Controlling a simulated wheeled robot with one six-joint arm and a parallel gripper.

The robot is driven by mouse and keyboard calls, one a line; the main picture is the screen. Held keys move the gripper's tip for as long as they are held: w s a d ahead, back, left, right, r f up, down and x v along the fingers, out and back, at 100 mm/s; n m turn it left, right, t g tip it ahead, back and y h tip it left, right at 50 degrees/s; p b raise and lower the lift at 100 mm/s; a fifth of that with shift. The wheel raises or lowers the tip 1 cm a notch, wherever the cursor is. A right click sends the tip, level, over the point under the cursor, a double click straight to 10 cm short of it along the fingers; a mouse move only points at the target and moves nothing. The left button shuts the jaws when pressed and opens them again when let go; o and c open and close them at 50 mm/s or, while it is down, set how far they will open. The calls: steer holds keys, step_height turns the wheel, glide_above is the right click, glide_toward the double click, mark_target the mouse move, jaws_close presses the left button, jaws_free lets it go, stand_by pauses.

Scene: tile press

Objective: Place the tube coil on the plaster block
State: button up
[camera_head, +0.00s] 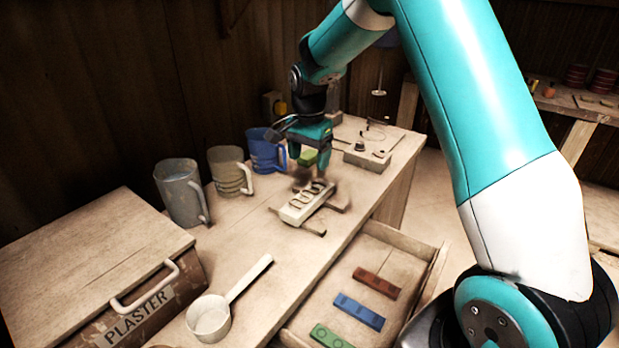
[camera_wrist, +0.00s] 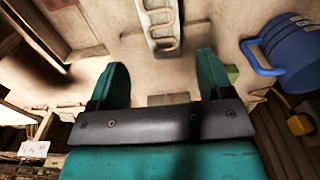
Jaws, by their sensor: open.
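The pale plaster block (camera_head: 291,214) lies lengthwise on the workbench, on top of a small wooden support. The tube coil (camera_head: 312,194), a thin serpentine loop, lies on the block's upper face. In the wrist view the block (camera_wrist: 151,32) and coil (camera_wrist: 166,43) show at the top centre, cut off by the edge. My gripper (camera_head: 310,155) is open and empty, above and just behind the block, apart from both. In the wrist view my gripper's fingers (camera_wrist: 162,68) are spread with only bench surface between them.
Grey (camera_head: 181,192), cream (camera_head: 229,172) and blue (camera_head: 266,150) mugs line the wall side. A white scoop (camera_head: 209,317) and plaster crate (camera_head: 90,250) stand in front. An open drawer (camera_head: 432,272) holds red, blue and green tiles. A small green piece (camera_head: 308,158) sits near my gripper.

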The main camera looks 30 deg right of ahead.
steer(key=s+a+r+n+y, duration=0.1)
steer(key=s+a+r+n, duration=0.75)
steer(key=s+a, duration=0.2)
steer(key=s+a+r+n+y, duration=0.1)
steer(key=s+a+n, duration=0.4)
steer(key=s, duration=0.5)
steer(key=s+a+r+n+y, duration=0.1)
steer(key=s+a+n+y, duration=0.1)
steer(key=s+a+n, duration=0.2)
steer(key=s+n, duration=0.3)
steer(key=s, duration=0.3)
steer(key=shift+s+a, duration=0.35)
steer(key=shift+s, duration=0.05)
